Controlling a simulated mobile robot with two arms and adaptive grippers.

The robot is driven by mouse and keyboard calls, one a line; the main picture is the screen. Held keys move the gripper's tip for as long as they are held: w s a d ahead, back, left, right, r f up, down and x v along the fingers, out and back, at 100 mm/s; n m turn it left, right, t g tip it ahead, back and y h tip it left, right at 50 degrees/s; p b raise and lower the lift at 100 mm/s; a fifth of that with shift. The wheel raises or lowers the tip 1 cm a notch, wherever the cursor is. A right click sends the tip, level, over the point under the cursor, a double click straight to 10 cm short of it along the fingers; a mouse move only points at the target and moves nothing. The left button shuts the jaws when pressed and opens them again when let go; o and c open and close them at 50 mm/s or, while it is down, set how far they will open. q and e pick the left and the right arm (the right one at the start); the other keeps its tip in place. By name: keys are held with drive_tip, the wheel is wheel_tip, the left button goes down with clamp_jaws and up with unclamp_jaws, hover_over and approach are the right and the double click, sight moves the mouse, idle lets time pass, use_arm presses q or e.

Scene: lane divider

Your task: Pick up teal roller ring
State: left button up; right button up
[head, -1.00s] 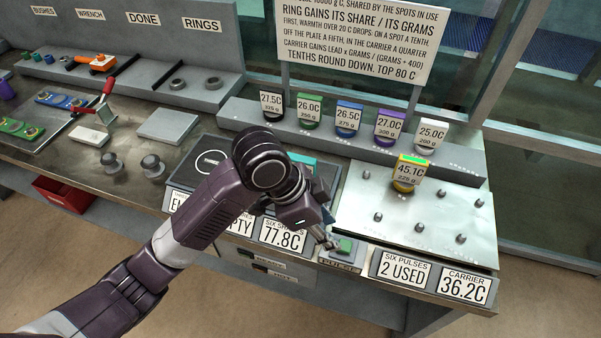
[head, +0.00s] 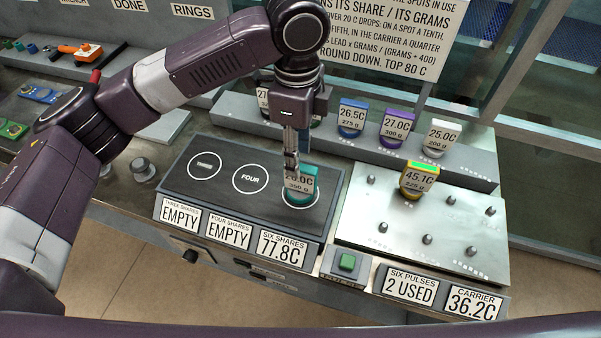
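The teal roller ring (head: 310,178) sits on the third, rightmost circled spot of the dark plate (head: 226,190). Its tag reads 350 g; the temperature on it is partly covered. My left gripper (head: 291,172) points down at the ring's left side, its fingertips overlapping the ring and tag in this view. The fingers show edge-on as one narrow shape, so their gap and any grip on the ring are hidden. My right gripper is not in view.
A yellow ring (head: 413,191) tagged 45.1C stands on the pegged carrier (head: 360,224) at the right. Several tagged rings, including a blue one (head: 350,130), line the shelf behind. A green button (head: 347,262) is in front. The plate's two left spots are bare.

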sight(301, 167)
use_arm(q)
drive_tip(key=shift+w+f, duration=0.25)
drive_tip(key=shift+w, duration=0.4)
drive_tip(key=shift+w+f, duration=0.1)
drive_tip(key=shift+f, duration=0.3)
drive_tip(key=shift+s+d+f+p, duration=0.1)
drive_tip(key=shift+s+f+p, duration=0.5)
drive_tip(key=shift+s+f, duration=0.3)
drive_tip(key=f, duration=0.2)
drive_tip(key=w+f+p, duration=0.1)
drive_tip(key=f, duration=0.1)
drive_tip(key=shift+w+d+f, duration=0.1)
drive_tip(key=shift+f, duration=0.15)
drive_tip(key=shift+s, duration=0.2)
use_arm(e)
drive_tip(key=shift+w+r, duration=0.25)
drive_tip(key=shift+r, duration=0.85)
use_arm(q)
drive_tip(key=shift+c, duration=0.7)
drive_tip(key=shift+w, duration=0.1)
clamp_jaws()
drive_tip(key=shift+r, duration=0.1)
